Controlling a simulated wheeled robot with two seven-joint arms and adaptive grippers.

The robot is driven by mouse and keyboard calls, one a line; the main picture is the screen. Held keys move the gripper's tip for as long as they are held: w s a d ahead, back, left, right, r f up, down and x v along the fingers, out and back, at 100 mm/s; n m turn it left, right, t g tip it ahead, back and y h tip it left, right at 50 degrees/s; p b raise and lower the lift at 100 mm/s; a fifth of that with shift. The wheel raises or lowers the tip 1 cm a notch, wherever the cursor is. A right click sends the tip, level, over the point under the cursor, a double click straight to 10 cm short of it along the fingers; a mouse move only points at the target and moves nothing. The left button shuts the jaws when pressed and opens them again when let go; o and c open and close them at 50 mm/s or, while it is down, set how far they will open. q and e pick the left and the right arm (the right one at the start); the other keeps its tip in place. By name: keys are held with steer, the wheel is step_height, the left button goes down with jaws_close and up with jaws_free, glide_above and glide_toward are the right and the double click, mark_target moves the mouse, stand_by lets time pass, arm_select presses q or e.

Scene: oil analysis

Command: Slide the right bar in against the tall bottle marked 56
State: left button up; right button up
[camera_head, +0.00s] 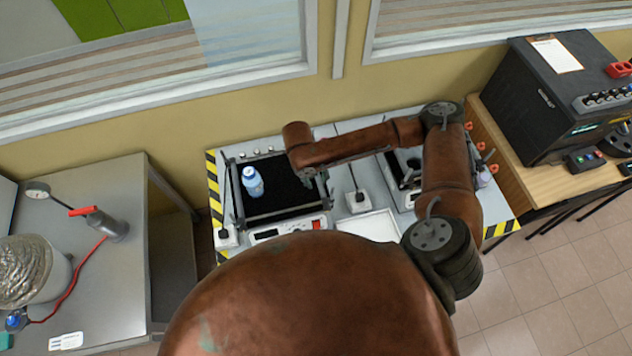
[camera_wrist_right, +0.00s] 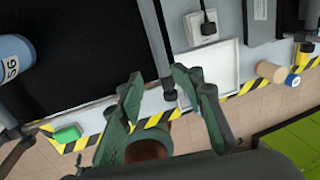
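The tall bottle marked 56 (camera_head: 253,183) is blue and white and stands on the left part of a black shaker platform (camera_head: 285,187). In the right wrist view the bottle (camera_wrist_right: 13,62) is cut off at the left edge, its number readable. The right bar (camera_wrist_right: 155,38) is a grey rod along the platform's right side, with a wide black gap between it and the bottle. My right gripper (camera_wrist_right: 158,84) is open, its green fingers on either side of the bar's dark end. Whether they touch it is unclear. In the head view my arm partly hides the bar. My left gripper is out of view.
A white tray (camera_head: 372,226) and a black power plug (camera_head: 357,200) lie right of the shaker. A second device (camera_head: 398,172) is partly behind my arm. The bench edge has yellow-black tape. A grey table (camera_head: 105,245) stands left, a black machine (camera_head: 545,95) right.

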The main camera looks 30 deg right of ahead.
mark_target(321, 190)
steer(key=f, duration=0.2)
steer(key=d+f, duration=0.1)
steer(key=shift+s+f+p, duration=0.3)
steer(key=shift+s+f, duration=0.05)
steer(key=shift+s, duration=0.05)
steer(key=f, duration=0.2)
steer(key=shift+w+d+f, duration=0.2)
steer(key=shift+f, duration=0.4)
steer(key=shift+s+f, duration=0.15)
steer(key=shift+f, duration=0.05)
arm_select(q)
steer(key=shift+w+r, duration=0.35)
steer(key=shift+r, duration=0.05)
arm_select(e)
steer(key=shift+d+f, duration=0.1)
steer(key=shift+c, duration=0.5)
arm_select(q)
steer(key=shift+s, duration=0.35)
arm_select(e)
jaws_close()
